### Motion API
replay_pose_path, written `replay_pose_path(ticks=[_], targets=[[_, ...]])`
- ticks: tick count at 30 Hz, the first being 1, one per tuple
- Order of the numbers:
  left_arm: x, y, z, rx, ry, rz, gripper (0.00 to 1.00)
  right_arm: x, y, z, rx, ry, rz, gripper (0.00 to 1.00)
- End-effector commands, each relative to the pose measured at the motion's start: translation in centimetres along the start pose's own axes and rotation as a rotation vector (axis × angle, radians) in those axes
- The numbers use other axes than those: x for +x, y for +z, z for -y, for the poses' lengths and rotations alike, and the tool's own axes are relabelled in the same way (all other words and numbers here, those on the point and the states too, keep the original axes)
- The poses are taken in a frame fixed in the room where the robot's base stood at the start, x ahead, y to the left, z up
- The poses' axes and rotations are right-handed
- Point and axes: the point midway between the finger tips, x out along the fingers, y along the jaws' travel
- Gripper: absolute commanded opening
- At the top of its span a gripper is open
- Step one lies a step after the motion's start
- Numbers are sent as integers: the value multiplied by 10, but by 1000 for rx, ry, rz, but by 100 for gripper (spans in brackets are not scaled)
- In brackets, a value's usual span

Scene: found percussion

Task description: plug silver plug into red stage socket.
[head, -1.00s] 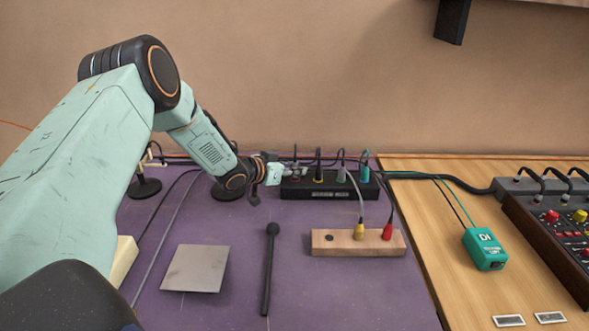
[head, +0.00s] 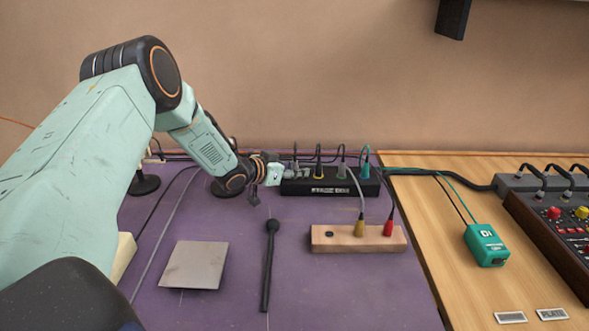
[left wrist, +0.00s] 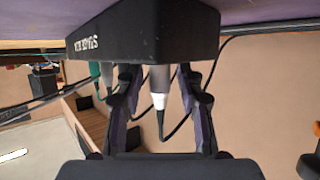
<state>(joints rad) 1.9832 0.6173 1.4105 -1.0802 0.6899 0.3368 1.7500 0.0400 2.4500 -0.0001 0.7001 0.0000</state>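The black stage box (head: 330,189) stands at the back of the purple cloth. My left gripper (head: 284,172) is at its left end, around a silver-grey plug (head: 294,166) with a dark cable. In the left wrist view this plug (left wrist: 159,78) has a pale collar and sits against the box, between my two fingers (left wrist: 160,105). A gap shows on each side of it, so the fingers look open. A yellow-ringed plug (head: 319,173), a grey plug (head: 342,172) and a teal plug (head: 365,170) stand in the box. I cannot make out a red socket. My right gripper is out of view.
A wooden block (head: 340,243) with an open hole holds a yellow plug (head: 360,228) and a red plug (head: 388,228). A grey plate (head: 195,265) and a black mallet-like stick (head: 268,270) lie in front. A teal DI box (head: 486,245) and a mixer (head: 550,235) are at right.

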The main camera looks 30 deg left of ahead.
Motion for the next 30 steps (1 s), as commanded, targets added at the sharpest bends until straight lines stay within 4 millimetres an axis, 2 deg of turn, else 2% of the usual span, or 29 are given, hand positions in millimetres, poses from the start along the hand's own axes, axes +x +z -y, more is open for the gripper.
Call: replay_pose_path(ticks=[9, 13, 30], targets=[[0, -1, 0, 0, -1, -2, 44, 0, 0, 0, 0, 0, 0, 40], [-7, -1, 2, -3, -3, -3, 44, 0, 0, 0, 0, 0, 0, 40], [-83, -3, 2, -5, -5, -7, 44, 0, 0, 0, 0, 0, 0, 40]])
